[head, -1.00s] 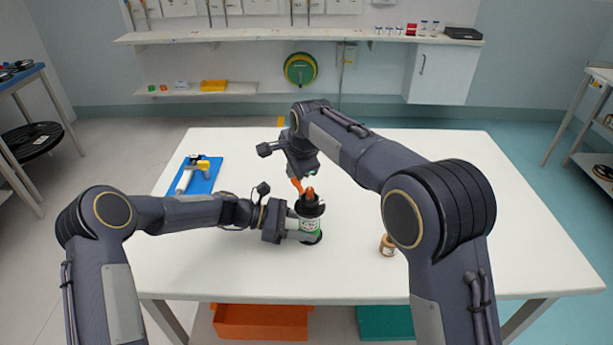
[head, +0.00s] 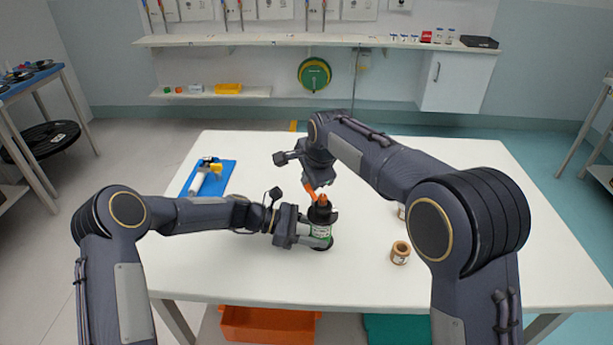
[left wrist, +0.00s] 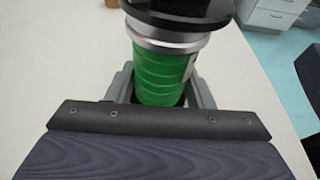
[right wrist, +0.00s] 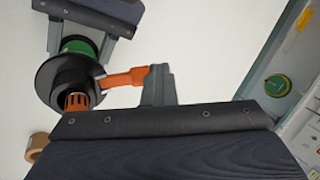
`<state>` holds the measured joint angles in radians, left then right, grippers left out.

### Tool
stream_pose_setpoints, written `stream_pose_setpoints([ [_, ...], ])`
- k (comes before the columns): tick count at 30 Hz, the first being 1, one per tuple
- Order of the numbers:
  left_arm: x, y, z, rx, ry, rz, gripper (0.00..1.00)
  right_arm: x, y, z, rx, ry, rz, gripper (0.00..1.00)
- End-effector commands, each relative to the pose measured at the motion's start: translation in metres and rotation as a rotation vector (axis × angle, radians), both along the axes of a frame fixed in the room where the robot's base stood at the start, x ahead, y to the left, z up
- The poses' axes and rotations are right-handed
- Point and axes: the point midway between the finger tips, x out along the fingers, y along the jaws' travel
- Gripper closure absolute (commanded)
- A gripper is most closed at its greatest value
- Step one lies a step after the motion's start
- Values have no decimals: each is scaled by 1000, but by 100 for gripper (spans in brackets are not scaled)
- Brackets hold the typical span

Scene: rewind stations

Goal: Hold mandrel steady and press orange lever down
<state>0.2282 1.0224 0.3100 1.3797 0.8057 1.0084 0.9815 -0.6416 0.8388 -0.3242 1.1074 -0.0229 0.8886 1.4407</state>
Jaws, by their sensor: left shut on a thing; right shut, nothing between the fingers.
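The mandrel has a green ribbed body (left wrist: 160,75) with a silver collar and a black flange (right wrist: 65,80) on top; it stands upright on the white table. An orange slotted tip (right wrist: 76,101) rises from its centre. The orange lever (right wrist: 125,79) sticks out from the flange and slants upward in the head view (head: 310,191). My left gripper (head: 318,236) is shut around the green body from the left. My right gripper (right wrist: 160,85) is shut and empty; its fingers are at the lever's outer end, and I cannot tell whether they touch it.
A brown cardboard core (head: 400,253) stands on the white table (head: 220,275), right of the mandrel. A blue mat (head: 226,172) with a white and yellow tool (head: 206,175) lies at the back left. Orange (head: 265,325) and teal (head: 390,328) bins sit below the table.

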Motion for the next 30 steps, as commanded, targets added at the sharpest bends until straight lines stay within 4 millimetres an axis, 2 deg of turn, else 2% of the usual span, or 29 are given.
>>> stream_pose_setpoints([
  [6,4,3,0,3,-2,13,65,-2,-2,-5,-8,15,-1,100],
  [11,4,4,0,4,-2,15,65,-4,-3,6,-6,11,-1,100],
  [16,4,4,-1,4,-2,14,65,-10,-6,39,-2,2,0,100],
  [24,3,2,0,2,-2,9,66,1,1,101,-1,0,0,100],
  [30,2,1,0,0,-1,7,66,5,3,126,-1,2,0,100],
])
